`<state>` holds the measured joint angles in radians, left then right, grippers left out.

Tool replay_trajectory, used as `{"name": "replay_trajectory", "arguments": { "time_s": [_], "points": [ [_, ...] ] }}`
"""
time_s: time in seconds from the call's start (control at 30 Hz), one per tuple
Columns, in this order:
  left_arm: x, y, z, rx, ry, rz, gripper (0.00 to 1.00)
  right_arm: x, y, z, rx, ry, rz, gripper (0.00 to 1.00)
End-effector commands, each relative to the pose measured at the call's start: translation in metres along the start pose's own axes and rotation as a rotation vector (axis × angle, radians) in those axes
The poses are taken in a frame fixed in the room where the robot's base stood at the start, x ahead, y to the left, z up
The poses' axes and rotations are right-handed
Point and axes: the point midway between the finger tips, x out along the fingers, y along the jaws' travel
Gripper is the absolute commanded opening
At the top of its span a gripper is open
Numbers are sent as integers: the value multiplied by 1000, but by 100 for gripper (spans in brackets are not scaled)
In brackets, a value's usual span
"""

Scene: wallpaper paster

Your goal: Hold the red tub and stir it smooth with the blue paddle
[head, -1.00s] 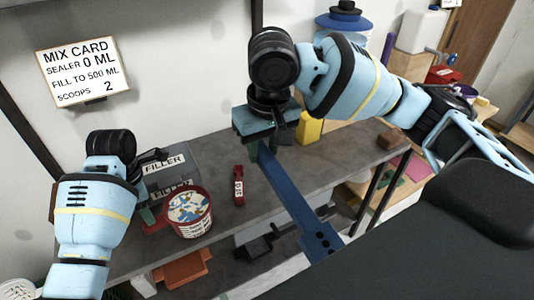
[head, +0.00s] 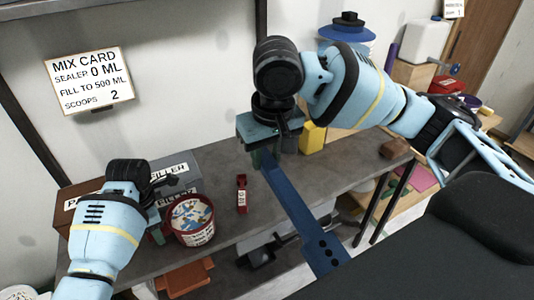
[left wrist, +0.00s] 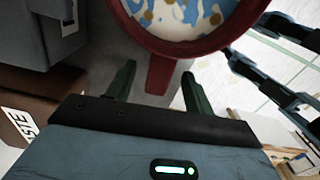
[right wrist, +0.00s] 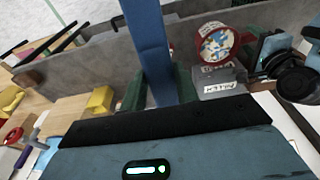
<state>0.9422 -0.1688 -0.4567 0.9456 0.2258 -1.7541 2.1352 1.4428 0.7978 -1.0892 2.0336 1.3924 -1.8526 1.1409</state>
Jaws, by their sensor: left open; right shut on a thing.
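The red tub (head: 193,220) stands on the grey bench near its front edge, with lumpy white, blue and tan contents. In the left wrist view the tub (left wrist: 172,50) shows its rim, and its red handle points between my fingers. My left gripper (head: 160,225) is open beside the tub; in the left wrist view its fingers (left wrist: 156,90) lie either side of the handle. My right gripper (head: 264,150) is shut on the blue paddle (head: 300,212), held above the bench to the right of the tub. The paddle (right wrist: 146,40) reaches away from the fingers in the right wrist view.
A small red dye bottle (head: 242,194) stands between tub and paddle. A yellow block (head: 312,138) stands behind my right gripper. A mix card (head: 88,78) hangs on the wall, reading sealer 0 ML, fill to 500 ML, scoops 2.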

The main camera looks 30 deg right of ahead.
Motion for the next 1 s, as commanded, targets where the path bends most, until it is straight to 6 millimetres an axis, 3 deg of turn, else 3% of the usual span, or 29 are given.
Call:
{"name": "replay_trajectory", "arguments": {
  "time_s": [0.17,0.4,0.87,1.0],
  "points": [
    [24,-1,-1,-1,1,-3,53,0,0,0,0,1,0,8],
    [48,-1,-1,-1,1,-6,53,28,0,2,0,-47,0,8],
    [50,0,0,-1,-1,2,53,32,0,2,0,-53,0,8],
    [50,0,0,-1,-1,2,36,32,0,2,0,-53,0,8]
  ]
}}
